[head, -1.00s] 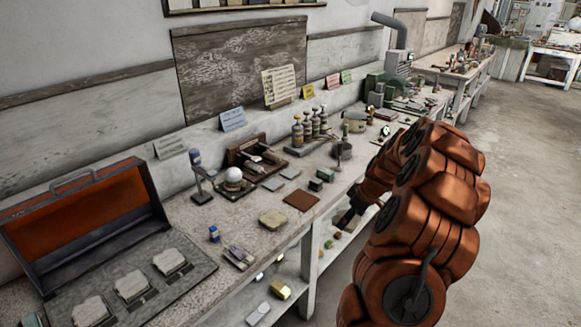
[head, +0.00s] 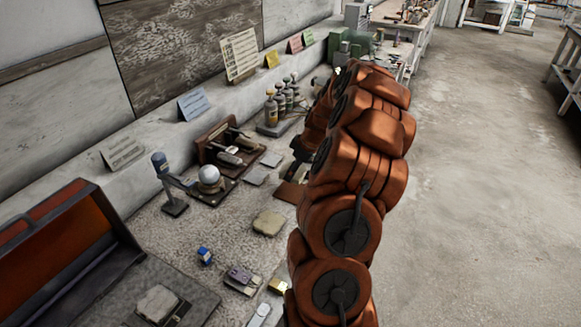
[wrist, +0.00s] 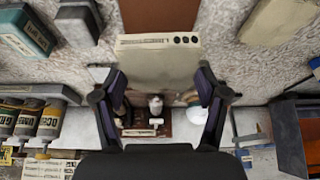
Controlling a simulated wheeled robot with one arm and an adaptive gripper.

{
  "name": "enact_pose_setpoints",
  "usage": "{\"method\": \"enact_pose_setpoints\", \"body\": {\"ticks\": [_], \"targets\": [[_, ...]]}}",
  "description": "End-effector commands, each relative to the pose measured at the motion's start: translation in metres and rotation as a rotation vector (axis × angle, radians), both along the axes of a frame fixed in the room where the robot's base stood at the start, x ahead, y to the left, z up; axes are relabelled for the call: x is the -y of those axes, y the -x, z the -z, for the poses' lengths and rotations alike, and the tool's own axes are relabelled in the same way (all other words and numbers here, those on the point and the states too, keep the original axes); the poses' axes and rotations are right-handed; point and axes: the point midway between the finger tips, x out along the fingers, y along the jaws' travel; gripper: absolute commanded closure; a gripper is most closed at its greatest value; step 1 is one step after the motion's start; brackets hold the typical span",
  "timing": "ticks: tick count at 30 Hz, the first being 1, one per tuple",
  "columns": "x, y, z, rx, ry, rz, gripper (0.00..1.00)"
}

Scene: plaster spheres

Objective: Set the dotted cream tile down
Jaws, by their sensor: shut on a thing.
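In the wrist view my gripper (wrist: 158,88) is shut on the dotted cream tile (wrist: 158,62). The tile is a pale flat slab with three dark dots and some small dark marking along its far edge. That edge lies just short of a brown square (wrist: 158,14) in this view. I cannot tell whether the tile touches anything below. In the head view my gripper (head: 299,150) is over the bench near the brown square (head: 289,192), mostly hidden by my arm; the tile cannot be made out there.
A white sphere (head: 209,175) sits on a dark stand. Bottles (head: 271,112) stand behind. An open orange case (head: 50,250) is at left. Speckled bench top is bare around the slab.

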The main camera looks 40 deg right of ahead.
Motion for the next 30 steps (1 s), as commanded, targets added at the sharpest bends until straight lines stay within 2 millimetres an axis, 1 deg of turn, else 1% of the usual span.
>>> {"method": "enact_pose_setpoints", "body": {"ticks": [14,24,30], "targets": [[0.0,0.0,0.004,0.004,0.002,-0.002,0.72],[-0.002,0.0,0.037,0.002,-0.001,-0.004,0.72],[-0.002,0.0,0.052,0.002,-0.001,-0.004,0.72]]}}
